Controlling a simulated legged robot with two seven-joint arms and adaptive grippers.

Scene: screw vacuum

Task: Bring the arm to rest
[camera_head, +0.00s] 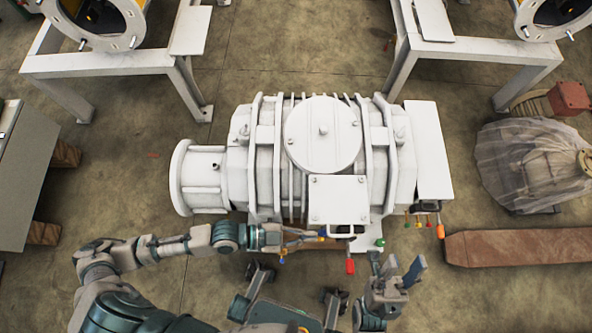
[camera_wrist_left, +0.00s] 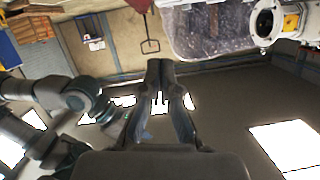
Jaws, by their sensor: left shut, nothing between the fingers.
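A large white vacuum pump (camera_head: 265,165) lies across the middle of the head view, with a round lid and a square plate on top. My left arm comes in from the left, and its gripper (camera_head: 318,237) is at the pump's near side, just below the square plate. Its two fingers are together and empty; they also show in the left wrist view (camera_wrist_left: 161,68). My right gripper (camera_head: 398,265) is lower right of the pump, pointing up, with its fingers apart and nothing between them.
A red-handled tool (camera_head: 350,266) and an orange-handled tool (camera_head: 440,231) hang at the pump's near side, with small coloured handles nearby. A brown beam (camera_head: 520,247) and a wrapped part (camera_head: 530,165) lie at right. White stands (camera_head: 110,64) are behind.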

